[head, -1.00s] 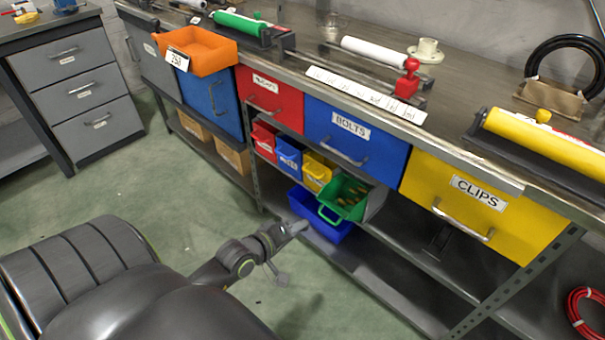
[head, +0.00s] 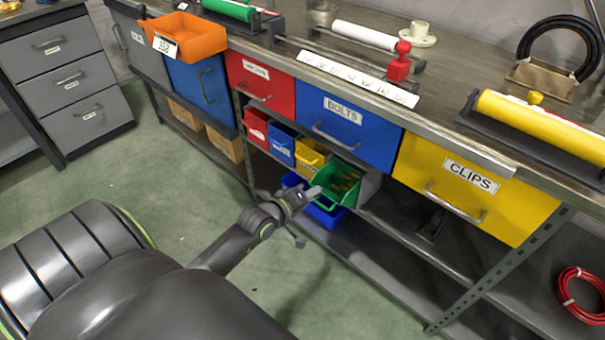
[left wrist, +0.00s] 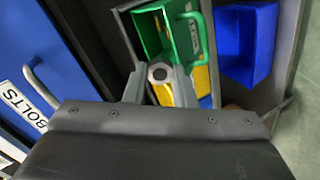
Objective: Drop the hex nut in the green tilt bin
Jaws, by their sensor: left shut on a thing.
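The green tilt bin (head: 348,172) hangs tilted out under the bench, below the blue BOLTS drawer, with some brownish pieces inside. My left gripper (head: 312,192) is at the bin's front left edge in the head view. In the left wrist view the gripper (left wrist: 160,80) is shut on the grey hex nut (left wrist: 160,71), held between the fingertips. The nut appears just beside the bin's front; its height over the rim is hard to tell. The nut is too small to make out in the head view.
Red (head: 256,127), blue (head: 281,143) and yellow (head: 309,158) tilt bins stand in a row left of the green one. An open blue bin (head: 327,214) sits on the shelf below. The bench edge and BOLTS drawer (head: 345,125) overhang the bins. The floor in front is clear.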

